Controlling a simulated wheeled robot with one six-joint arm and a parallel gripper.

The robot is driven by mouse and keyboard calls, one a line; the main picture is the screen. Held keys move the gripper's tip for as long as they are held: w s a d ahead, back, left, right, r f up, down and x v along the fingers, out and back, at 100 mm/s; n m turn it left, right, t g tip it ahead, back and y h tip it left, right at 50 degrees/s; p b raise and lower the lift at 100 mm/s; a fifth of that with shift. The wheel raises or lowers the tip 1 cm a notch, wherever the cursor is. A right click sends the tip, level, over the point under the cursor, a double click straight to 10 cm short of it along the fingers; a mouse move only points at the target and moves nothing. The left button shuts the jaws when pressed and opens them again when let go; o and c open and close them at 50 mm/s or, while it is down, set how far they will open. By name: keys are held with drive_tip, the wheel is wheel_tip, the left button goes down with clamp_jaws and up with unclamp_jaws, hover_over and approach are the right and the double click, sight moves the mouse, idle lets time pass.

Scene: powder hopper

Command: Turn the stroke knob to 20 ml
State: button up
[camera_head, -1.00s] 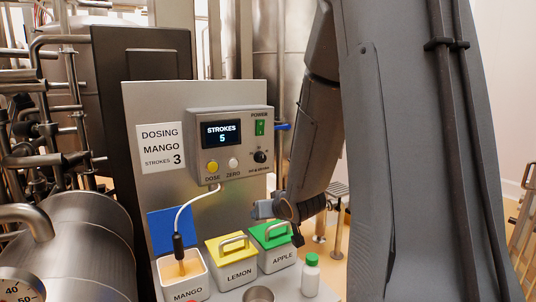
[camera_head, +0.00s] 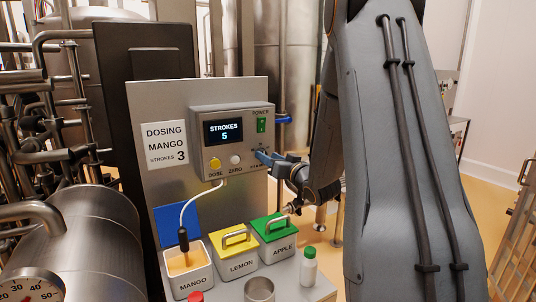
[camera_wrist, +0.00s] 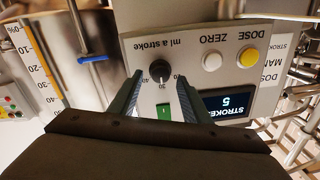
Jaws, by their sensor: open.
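The dark stroke knob (camera_wrist: 160,70) sits on the grey dosing box (camera_head: 205,140), with small numbers around it and "ml a stroke" beside it in the upside-down wrist view. A light mark on the knob seems to face the number 30, but it is too small to be sure. My gripper (camera_wrist: 160,80) is open, its two fingers on either side of the knob; I cannot tell whether they touch it. In the head view my gripper (camera_head: 265,157) is at the box's lower right and hides most of the knob. The display (camera_head: 224,132) reads STROKES 5.
The yellow DOSE button (camera_head: 215,164), white ZERO button (camera_head: 235,160) and green POWER switch (camera_head: 261,125) are close to the knob. Below are the open MANGO bin (camera_head: 195,283), LEMON bin (camera_head: 241,265), APPLE bin (camera_head: 284,254), a green-capped bottle (camera_head: 309,270) and a metal cup (camera_head: 260,290).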

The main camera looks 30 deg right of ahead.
drive_tip(key=shift+w, duration=0.75)
drive_tip(key=c, duration=1)
drive_tip(key=shift+c, duration=0.2)
drive_tip(key=shift+n, duration=0.4)
drive_tip(key=n+b, duration=1)
drive_tip(key=shift+a+n+b, duration=0.3)
drive_tip(key=shift+n+b, duration=0.05)
drive_tip(key=shift+n, duration=0.05)
